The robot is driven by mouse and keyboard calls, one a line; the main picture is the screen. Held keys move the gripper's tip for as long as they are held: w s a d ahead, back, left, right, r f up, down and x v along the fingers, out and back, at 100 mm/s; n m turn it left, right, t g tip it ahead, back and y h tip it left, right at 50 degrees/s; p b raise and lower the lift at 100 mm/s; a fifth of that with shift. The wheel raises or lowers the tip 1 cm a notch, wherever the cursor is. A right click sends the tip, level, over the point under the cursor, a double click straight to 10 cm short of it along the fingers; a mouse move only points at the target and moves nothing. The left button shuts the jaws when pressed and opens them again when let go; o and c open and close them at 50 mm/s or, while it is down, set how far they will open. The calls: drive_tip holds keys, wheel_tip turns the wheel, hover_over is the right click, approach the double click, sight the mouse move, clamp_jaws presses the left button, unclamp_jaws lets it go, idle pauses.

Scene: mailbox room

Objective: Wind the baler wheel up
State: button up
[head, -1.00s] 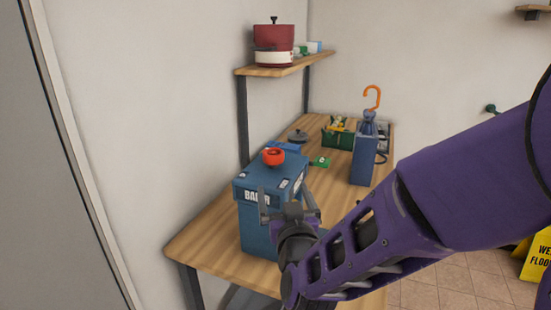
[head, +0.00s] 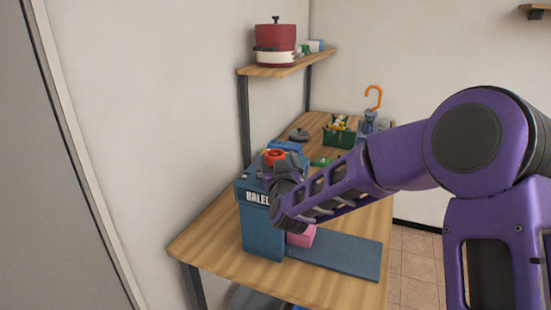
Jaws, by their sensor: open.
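The blue baler (head: 262,226) stands on the near end of the wooden table, with its lettered top edge facing left and front. Its red-orange wheel (head: 274,155) is on top and is partly hidden by my gripper (head: 268,166). My gripper is open at the wheel, reaching over the baler's top from the right. The fingertips are small and partly hidden, so I cannot tell whether they touch the wheel.
The table (head: 215,235) runs back along the wall. Behind the baler are a dark round lid (head: 299,134), a green crate (head: 338,138) and an orange hook (head: 373,96). A shelf (head: 290,68) with a red pot (head: 275,38) is above. The table's near left corner is clear.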

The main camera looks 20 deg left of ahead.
drive_tip(key=c, duration=1.3)
drive_tip(key=shift+c, duration=0.2)
drive_tip(key=shift+w+f+n+g+y+b, duration=0.1)
drive_tip(key=shift+n+g+y+b, duration=0.2)
drive_tip(key=shift+y+b, duration=0.15)
